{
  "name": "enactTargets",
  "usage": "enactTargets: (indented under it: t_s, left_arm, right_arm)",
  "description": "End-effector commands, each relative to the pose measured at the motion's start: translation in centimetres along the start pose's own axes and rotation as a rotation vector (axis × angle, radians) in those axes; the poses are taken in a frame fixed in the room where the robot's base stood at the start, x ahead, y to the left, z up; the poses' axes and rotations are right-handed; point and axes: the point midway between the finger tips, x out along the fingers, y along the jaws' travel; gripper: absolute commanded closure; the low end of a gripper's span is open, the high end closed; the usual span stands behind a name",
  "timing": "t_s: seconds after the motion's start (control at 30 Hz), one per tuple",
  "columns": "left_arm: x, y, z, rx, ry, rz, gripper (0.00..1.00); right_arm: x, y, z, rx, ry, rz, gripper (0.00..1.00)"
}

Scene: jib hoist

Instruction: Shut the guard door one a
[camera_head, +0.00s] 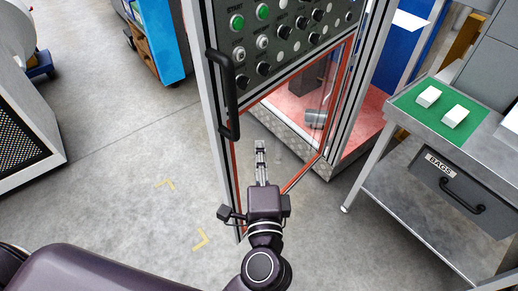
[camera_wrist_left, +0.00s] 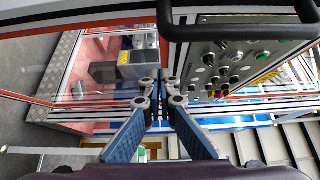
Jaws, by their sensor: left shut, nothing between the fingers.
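The guard door (camera_head: 230,172) has a metal frame, an orange-red seal, a clear lower pane and a panel of buttons and knobs. It appears to stand open, its handle side swung out from the pink-floored enclosure (camera_head: 369,135). Its black bar handle (camera_head: 224,95) is on the left edge; the handle also shows at the top of the left wrist view (camera_wrist_left: 240,32). My left gripper (camera_head: 260,148) is shut and empty, in front of the lower pane, below and right of the handle. Whether it touches the door cannot be told. My right gripper is out of view.
A grey bench (camera_head: 378,185) with a green mat, white blocks and a drawer marked BAGS stands at right. A grey cylinder (camera_head: 315,117) lies inside the enclosure. A blue cabinet (camera_head: 165,40) and a grey unit (camera_head: 28,130) stand at left. The floor between is clear.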

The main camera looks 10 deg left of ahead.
Motion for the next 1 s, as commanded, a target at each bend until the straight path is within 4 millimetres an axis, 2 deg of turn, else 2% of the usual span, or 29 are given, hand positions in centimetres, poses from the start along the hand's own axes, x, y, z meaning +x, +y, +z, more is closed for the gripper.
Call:
enactTargets:
  t_s: [0.03, 0.2, 0.27, 0.4, 0.6, 1.0]
  left_arm:
    - [1.3, -0.7, 0.0, 0.0, -0.001, -0.003, 1.0]
    - [5.0, -0.6, -0.1, 0.001, 0.001, -0.003, 1.0]
    - [6.1, -0.6, 0.0, 0.0, 0.0, -0.002, 1.0]
    - [7.4, -0.5, 1.7, 0.001, 0.001, -0.001, 1.0]
    - [8.4, -0.2, 2.7, -0.001, 0.001, 0.0, 1.0]
    - [8.5, -0.1, 2.9, -0.002, 0.002, 0.0, 1.0]
  right_arm:
    - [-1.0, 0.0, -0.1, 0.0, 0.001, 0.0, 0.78]
    - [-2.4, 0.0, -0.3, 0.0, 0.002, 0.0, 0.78]
    - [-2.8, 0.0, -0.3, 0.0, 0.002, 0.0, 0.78]
    - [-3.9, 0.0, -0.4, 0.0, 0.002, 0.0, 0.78]
    - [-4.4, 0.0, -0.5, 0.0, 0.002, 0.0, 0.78]
    - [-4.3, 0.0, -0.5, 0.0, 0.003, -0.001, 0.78]
